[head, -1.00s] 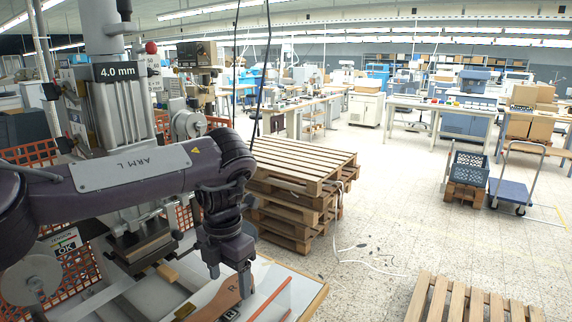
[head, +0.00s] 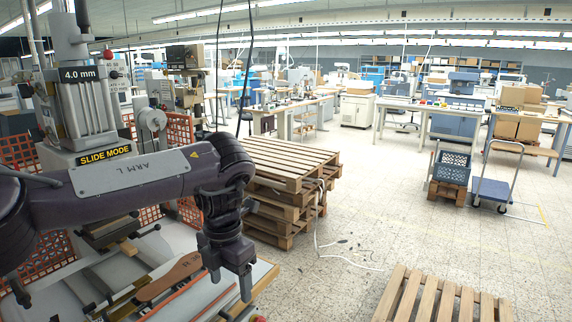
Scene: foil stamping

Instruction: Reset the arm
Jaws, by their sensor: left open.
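My left arm comes in from the left, and its gripper (head: 230,283) points down over the front right of the machine's white table (head: 240,302). The left gripper is open with nothing between its fingers. A brown leather-like strap piece (head: 168,280) lies on the table just left of the gripper, apart from it. A thin red strip (head: 190,298) lies in front of the strap. The stamping machine (head: 80,100), with a "4.0 mm" display and a "SLIDE MODE" sign, stands behind my arm, which hides part of it. My right gripper is not in view.
Orange mesh guards (head: 178,132) stand around the machine. A stack of wooden pallets (head: 285,165) stands close to the right of my arm. Another pallet (head: 440,298) lies at the lower right. A blue trolley (head: 492,190) stands farther off; the floor between is mostly clear.

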